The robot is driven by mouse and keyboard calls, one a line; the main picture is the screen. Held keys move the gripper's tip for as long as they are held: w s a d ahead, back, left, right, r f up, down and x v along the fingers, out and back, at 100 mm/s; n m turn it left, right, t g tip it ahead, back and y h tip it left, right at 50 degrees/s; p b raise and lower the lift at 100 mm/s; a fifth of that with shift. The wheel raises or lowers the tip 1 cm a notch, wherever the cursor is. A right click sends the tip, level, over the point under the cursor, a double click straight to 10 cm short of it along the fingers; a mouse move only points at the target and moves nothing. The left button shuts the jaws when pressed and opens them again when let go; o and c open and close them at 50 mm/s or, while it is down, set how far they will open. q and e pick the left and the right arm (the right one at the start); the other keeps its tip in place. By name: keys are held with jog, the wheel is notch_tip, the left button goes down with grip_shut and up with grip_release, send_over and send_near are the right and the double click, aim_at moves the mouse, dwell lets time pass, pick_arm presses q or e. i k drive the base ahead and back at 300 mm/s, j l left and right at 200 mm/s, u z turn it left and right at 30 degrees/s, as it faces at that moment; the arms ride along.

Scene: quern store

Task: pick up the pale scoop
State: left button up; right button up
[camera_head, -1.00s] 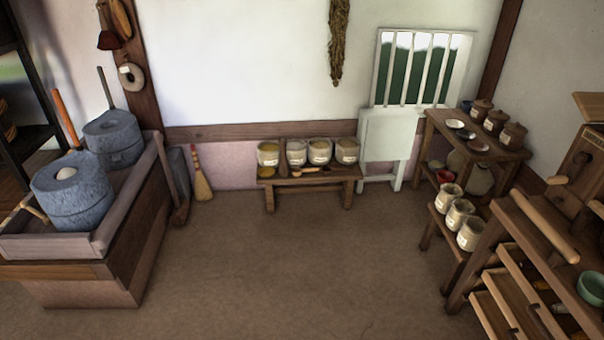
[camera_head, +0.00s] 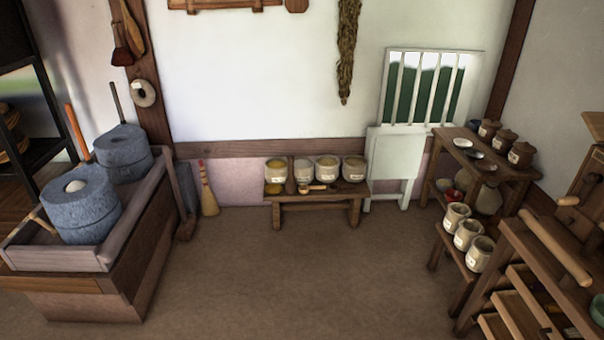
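A low wooden bench (camera_head: 318,193) stands against the far wall. Several pale sacks or jars with labels stand in a row along its back. On the bench top in front of them lies a small pale, light-wood piece (camera_head: 318,187) that looks like the pale scoop; it is too small to make out its shape fully. A darker piece lies beside it, and a yellow item (camera_head: 274,188) lies at the bench's left end. Neither of my grippers is in view.
The floor (camera_head: 270,270) before the bench is clear. A stone quern (camera_head: 75,210) on a wooden stand is at left, with a broom (camera_head: 207,195) near the wall. Shelves with pots (camera_head: 468,235) and a drawer unit (camera_head: 560,265) stand at right.

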aim_at(312, 189)
jog(key=u, duration=1.25)
jog(key=z, duration=1.4)
jog(key=i+l+u, duration=0.15)
jog(key=i+l, duration=0.35)
jog(key=i, duration=0.25)
jog(key=i+l+u, duration=0.2)
jog(key=i+l, duration=0.4)
jog(key=i, duration=0.15)
